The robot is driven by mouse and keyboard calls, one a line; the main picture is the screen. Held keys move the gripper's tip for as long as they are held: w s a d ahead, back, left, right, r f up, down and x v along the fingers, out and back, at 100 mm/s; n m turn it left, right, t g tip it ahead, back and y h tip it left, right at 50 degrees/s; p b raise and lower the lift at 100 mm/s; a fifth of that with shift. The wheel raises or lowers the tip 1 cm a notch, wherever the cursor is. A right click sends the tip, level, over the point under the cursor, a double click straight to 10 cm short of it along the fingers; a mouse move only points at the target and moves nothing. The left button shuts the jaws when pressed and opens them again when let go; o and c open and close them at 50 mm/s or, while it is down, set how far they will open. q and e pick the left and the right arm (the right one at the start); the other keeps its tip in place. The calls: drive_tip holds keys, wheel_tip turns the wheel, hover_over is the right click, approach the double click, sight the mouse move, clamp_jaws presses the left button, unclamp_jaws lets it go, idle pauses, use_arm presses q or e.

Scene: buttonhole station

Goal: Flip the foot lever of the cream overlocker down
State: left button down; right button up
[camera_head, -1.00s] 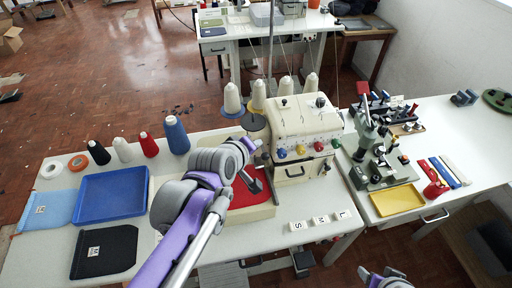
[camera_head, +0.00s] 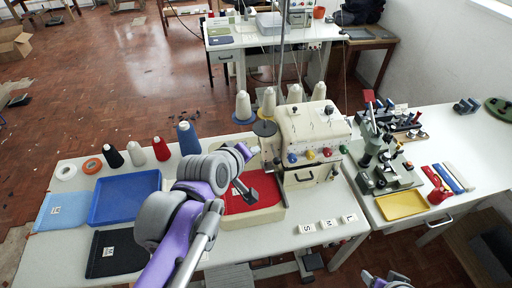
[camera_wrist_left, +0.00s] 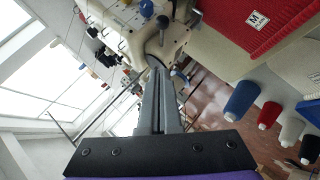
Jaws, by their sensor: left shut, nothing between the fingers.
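The cream overlocker (camera_head: 312,125) stands on the white table, with coloured dials on its front. It also shows at the top of the left wrist view (camera_wrist_left: 118,18). My right gripper (camera_head: 386,281) is at the bottom edge, partly cut off.
Thread cones stand behind the machine and along the table's back edge. A blue tray (camera_head: 125,197) and a black pouch (camera_head: 116,252) lie at left. A green press (camera_head: 380,160) and a yellow tray (camera_head: 402,205) are at right.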

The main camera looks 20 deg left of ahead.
use_arm(q)
drive_tip(key=shift+s+d+f+v, duration=0.1)
drive_tip(key=shift+f+v, duration=0.05)
drive_tip(key=shift+v, duration=0.75)
drive_tip(key=shift+s+d+f+v, duration=0.1)
drive_tip(key=shift+s+f+v, duration=0.05)
drive_tip(key=shift+v, duration=0.75)
drive_tip(key=shift+s+d+f+v, duration=0.1)
drive_tip(key=shift+f+v, duration=0.05)
drive_tip(key=shift+v, duration=0.7)
